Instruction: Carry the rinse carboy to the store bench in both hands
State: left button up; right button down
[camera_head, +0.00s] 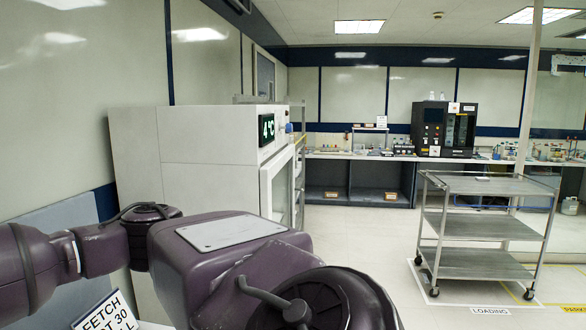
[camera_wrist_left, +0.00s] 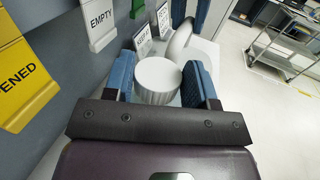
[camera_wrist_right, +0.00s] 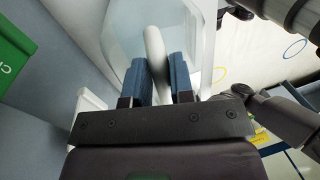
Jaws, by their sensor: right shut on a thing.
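The rinse carboy shows in the right wrist view as a pale translucent body (camera_wrist_right: 190,25) with a white bar handle (camera_wrist_right: 153,45). My right gripper (camera_wrist_right: 160,72) is shut on that handle. In the left wrist view a round white ribbed cap (camera_wrist_left: 157,80) lies between the blue fingers of my left gripper (camera_wrist_left: 163,80). Those fingers stand wide apart; whether they touch the cap is unclear. A white curved handle (camera_wrist_left: 181,40) rises just beyond the cap. In the head view my arm hides the carboy and both grippers. I cannot tell which bench is the store bench.
A metal trolley (camera_head: 480,187) stands on the right by a LOADING floor mark (camera_head: 490,310). A long bench (camera_head: 345,156) with lab gear runs along the back wall. A white 4°C cabinet (camera_head: 210,137) stands at left. The middle floor is clear.

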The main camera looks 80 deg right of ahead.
pick_arm(q)
jog(key=o, duration=0.4)
pick_arm(e)
jog(key=shift+r, duration=0.2)
pick_arm(q)
jog(key=shift+f, duration=0.15)
pick_arm(e)
jog(key=c, duration=1.2)
grip_release()
jog(key=shift+f, duration=0.1)
jog(key=shift+c, duration=0.2)
jog(key=o, duration=0.3)
jog(key=shift+o, duration=0.2)
jog(key=shift+s, duration=0.1)
